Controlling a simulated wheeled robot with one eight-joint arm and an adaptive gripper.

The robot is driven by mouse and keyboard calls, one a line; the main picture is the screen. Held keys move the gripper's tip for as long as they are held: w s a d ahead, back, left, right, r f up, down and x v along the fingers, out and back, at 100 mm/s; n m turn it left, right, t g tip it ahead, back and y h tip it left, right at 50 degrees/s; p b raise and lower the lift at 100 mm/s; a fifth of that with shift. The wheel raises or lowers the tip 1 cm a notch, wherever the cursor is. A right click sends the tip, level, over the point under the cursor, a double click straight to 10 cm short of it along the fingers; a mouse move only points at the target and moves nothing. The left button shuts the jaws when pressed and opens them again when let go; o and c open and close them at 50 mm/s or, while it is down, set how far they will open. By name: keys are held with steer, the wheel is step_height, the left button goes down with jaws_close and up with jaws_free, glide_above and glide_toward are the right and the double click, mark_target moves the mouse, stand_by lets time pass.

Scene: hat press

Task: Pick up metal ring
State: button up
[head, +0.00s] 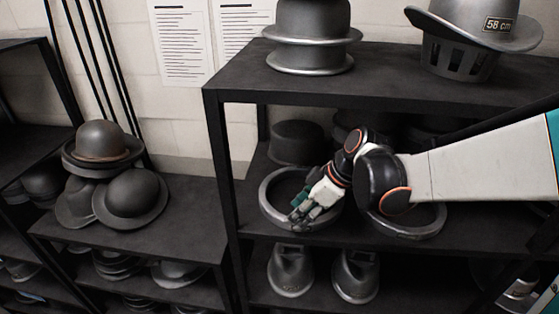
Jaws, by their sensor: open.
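A grey metal ring (267,204) lies on the middle shelf of the dark rack, left of my wrist. A second metal ring (410,233) lies on the same shelf to the right, partly hidden behind my arm. My gripper (301,217) is over the front right part of the left ring, fingers pointing down and left. It is open. The fingers overlap the ring's rim in the picture, and I cannot tell whether they touch it. Nothing shows held between them.
The rack's top shelf (300,85) is close above my gripper. A dark hat block (297,142) stands behind the left ring. The rack's front left post (221,165) is left of the ring. Bowler hats (131,195) sit on the left shelf.

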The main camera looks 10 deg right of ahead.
steer(key=shift+x, duration=1.75)
steer(key=shift+w, duration=0.1)
jaws_close()
steer(key=shift+r, duration=0.2)
